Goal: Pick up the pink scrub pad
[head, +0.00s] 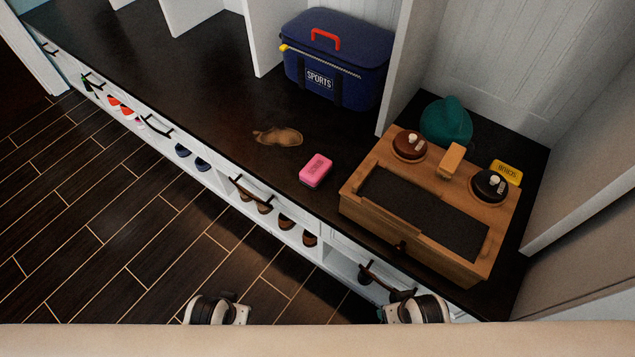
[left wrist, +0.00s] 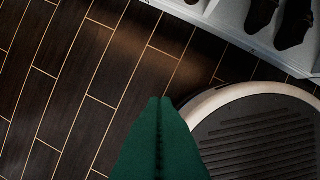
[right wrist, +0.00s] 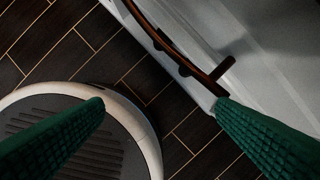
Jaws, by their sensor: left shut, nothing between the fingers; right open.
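The pink scrub pad (head: 316,170) lies flat on the dark bench top in the head view, left of the wooden shoe-care box and near the bench's front edge. Neither wrist view shows it. In the left wrist view my left gripper (left wrist: 160,100) has its green fingers pressed together with nothing between them, over the floor. In the right wrist view my right gripper (right wrist: 158,104) has its green fingers wide apart and empty, beside the white bench front. In the head view only parts of my arms show at the bottom edge, well short of the pad.
A wooden box (head: 420,215) with a dark pad and polish tins stands right of the pad. A brown stain (head: 278,137) and a blue sports bag (head: 337,60) are behind it. Shoe cubbies (head: 270,212) line the bench front.

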